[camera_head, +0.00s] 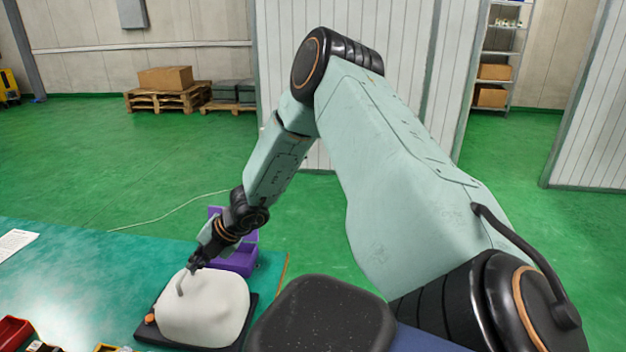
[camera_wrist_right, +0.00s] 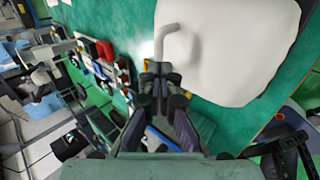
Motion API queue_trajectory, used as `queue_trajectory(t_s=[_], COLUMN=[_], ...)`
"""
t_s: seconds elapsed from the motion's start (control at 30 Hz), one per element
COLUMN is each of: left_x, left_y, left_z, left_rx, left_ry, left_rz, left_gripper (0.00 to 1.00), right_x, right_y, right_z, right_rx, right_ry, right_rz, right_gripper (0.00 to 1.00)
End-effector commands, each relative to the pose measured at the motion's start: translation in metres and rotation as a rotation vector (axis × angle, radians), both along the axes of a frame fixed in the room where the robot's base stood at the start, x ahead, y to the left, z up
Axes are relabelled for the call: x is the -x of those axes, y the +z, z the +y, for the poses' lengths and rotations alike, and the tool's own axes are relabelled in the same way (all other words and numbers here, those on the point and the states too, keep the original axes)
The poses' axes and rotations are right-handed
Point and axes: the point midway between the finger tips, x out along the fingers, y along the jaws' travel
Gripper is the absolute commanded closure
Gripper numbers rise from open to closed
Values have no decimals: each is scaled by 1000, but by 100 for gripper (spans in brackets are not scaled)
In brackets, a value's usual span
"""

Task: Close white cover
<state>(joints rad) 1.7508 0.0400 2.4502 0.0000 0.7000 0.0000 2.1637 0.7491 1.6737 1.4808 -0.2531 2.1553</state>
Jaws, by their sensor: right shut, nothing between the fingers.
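The white cover (camera_head: 215,312) is a rounded, dome-like shell lying over a black base (camera_head: 150,333) on the green table. It also fills the upper right of the wrist view (camera_wrist_right: 228,48). A bent light-grey handle (camera_head: 180,287) sticks up at its left side and shows in the wrist view (camera_wrist_right: 167,36). My right gripper (camera_head: 193,266) is shut and empty, right by the handle's end. In the wrist view its fingertips (camera_wrist_right: 160,72) are just below the handle; whether they touch it I cannot tell. My left gripper is out of view.
A purple box (camera_head: 240,261) stands behind the cover. An orange knob (camera_head: 150,318) sits at the base's left edge. Red bins (camera_head: 13,332) and small items lie at the table's front left. A paper sheet (camera_head: 15,243) lies at far left; the table between is clear.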

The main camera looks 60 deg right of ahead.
Motion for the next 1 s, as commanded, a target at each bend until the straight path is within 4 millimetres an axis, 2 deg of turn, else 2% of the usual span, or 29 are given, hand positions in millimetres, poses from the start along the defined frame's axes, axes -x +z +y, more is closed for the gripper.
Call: queue_trajectory(t_s=[0.07,0.4,1.0], left_x=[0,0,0], left_y=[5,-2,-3], left_z=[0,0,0], left_rx=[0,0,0], left_ry=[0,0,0], left_rz=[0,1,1], left_gripper=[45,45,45], right_x=[-3,-16,-23], right_y=[-3,-16,-18], right_z=[2,9,12], right_rx=[8,9,7], right_ry=[5,3,3], right_rz=[16,25,23], right_gripper=[100,100,100])
